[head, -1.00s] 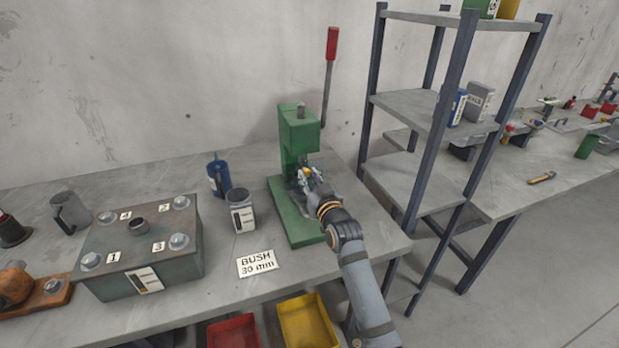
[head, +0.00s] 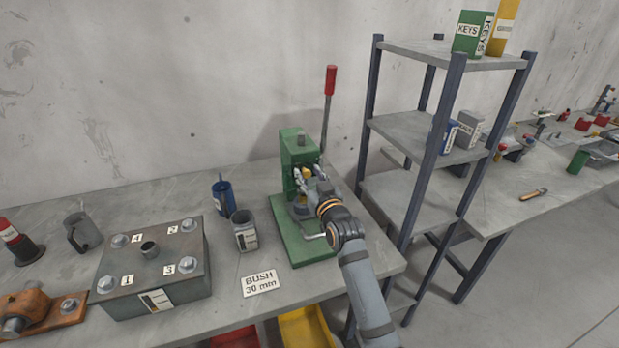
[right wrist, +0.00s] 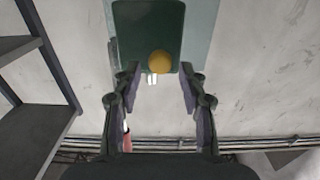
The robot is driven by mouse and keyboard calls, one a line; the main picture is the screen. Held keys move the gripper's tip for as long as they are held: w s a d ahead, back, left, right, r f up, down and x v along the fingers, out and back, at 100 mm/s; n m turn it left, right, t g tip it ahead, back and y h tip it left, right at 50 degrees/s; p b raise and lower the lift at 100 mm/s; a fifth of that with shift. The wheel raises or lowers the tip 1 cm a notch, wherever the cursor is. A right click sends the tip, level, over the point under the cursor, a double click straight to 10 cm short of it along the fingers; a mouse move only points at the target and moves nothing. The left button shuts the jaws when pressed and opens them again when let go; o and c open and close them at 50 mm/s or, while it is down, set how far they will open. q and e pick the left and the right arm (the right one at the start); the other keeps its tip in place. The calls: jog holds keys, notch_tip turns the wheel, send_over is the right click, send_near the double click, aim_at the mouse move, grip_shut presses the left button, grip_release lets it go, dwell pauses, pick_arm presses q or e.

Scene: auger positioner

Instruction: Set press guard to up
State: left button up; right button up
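The green press (head: 298,150) stands on the bench with its red-handled lever (head: 329,82) up at its right. A yellow knob (head: 307,174) shows at the front of the press, and in the right wrist view the round yellow knob (right wrist: 159,62) lies between the fingertips. My right gripper (head: 308,180) is in front of the press column; its fingers (right wrist: 160,82) are apart, with gaps on both sides of the knob. A pale see-through pane shows around the dark green part in the wrist view; I cannot tell whether it is the guard. My left gripper is out of view.
A grey bent bar (head: 314,236) lies low at the press base. Left of the press are a blue cup (head: 223,198), a grey labelled cup (head: 244,233), a label card (head: 261,282) and a bolted box (head: 150,265). A metal shelf (head: 410,205) stands close on the right.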

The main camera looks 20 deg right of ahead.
jog(key=shift+f, duration=0.15)
jog(key=shift+s+f, duration=0.1)
jog(key=shift+s, duration=0.2)
jog(key=s, duration=1.1)
jog(key=shift+s+d, duration=0.2)
